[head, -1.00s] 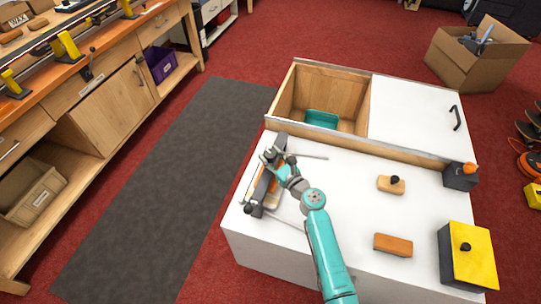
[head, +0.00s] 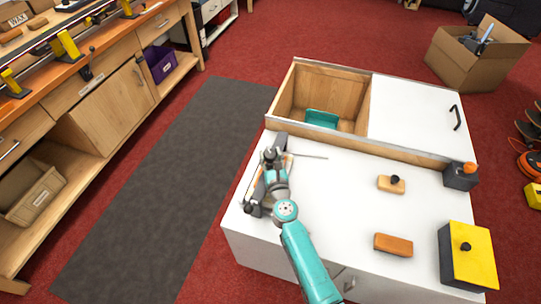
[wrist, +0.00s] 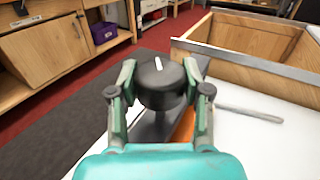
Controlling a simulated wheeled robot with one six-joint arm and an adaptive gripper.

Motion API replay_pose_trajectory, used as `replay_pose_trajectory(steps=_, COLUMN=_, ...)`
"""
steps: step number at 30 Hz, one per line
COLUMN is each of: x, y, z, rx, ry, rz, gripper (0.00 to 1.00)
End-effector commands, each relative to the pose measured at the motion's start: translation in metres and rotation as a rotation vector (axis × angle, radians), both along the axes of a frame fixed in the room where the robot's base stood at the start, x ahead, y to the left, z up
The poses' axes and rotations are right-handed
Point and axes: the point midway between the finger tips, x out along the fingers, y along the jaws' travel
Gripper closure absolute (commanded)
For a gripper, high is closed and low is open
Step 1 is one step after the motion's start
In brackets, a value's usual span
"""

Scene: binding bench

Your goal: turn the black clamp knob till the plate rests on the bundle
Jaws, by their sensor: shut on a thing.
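The black clamp knob (wrist: 161,83) sits between the two fingers of my gripper (wrist: 160,100) in the wrist view, with a white mark on its top. My gripper is shut on it. In the head view my gripper (head: 271,158) is at the clamp (head: 252,205), a dark frame at the left end of the white worktop. A strip of the orange bundle (wrist: 184,127) shows below the knob in the wrist view. My gripper and arm hide much of the clamp, and I cannot tell whether the plate touches the bundle.
A thin metal rod (head: 311,156) lies right of the clamp. An open wooden compartment (head: 345,90) with a teal tray (head: 322,118) is behind. A wooden block with a black knob (head: 391,184), an orange block (head: 393,244) and a yellow-topped box (head: 474,255) stand right. The worktop's middle is clear.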

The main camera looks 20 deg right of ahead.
Motion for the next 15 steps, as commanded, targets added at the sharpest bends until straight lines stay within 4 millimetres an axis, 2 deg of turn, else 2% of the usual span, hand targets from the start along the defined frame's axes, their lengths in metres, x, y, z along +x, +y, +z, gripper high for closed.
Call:
replay_pose_trajectory(steps=6, x=0.0020, y=0.0010, z=0.0052, rx=0.000, ry=-0.008, rz=-0.087, gripper=0.87)
replay_pose_trajectory(steps=15, x=0.0025, y=-0.0004, z=0.0069, rx=-0.001, ry=-0.011, rz=-0.126, gripper=0.87)
